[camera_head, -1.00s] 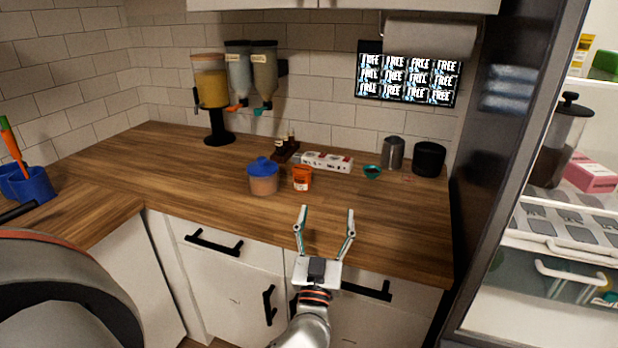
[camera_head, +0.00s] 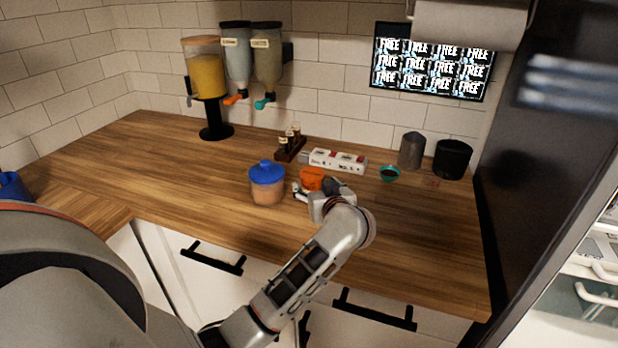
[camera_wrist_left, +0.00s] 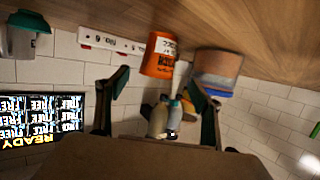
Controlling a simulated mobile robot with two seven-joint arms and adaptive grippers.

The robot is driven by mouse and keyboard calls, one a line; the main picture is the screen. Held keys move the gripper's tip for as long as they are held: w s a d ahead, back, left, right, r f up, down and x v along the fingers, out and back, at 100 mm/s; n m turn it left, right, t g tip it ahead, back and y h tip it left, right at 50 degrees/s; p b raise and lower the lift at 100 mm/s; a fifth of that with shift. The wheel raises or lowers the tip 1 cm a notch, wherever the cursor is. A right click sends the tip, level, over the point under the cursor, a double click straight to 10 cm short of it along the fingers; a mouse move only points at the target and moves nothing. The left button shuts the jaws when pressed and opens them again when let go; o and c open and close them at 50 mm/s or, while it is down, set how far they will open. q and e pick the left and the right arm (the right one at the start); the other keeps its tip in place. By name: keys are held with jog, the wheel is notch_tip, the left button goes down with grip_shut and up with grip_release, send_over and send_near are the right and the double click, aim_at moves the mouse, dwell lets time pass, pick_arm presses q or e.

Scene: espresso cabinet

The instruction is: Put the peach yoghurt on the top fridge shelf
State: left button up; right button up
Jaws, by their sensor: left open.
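The peach yoghurt appears to be the small orange cup (camera_head: 312,178) on the wooden counter, beside a blue-lidded jar. In the left wrist view, which is upside down, the orange cup (camera_wrist_left: 158,55) stands upright with printed lettering. My left gripper (camera_head: 318,190) is at the cup's near side, partly hiding it. In the wrist view its two fingers are spread, with the cup ahead of and between the tips; contact is not clear. The fridge interior (camera_head: 597,255) shows only as a sliver at the right edge; its top shelf is out of view. My right gripper is not seen.
The blue-lidded jar (camera_head: 267,184) is close on the left of the cup.

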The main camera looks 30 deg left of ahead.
aim_at(312, 179)
pick_arm(q)
jog(key=shift+b+x, duration=0.55)
jog(key=shift+x, duration=3.25)
jog(key=shift+w+d+f, duration=0.1)
jog(key=shift+d+f, duration=0.05)
jog(key=shift+d, duration=0.1)
jog(key=c, duration=1.3)
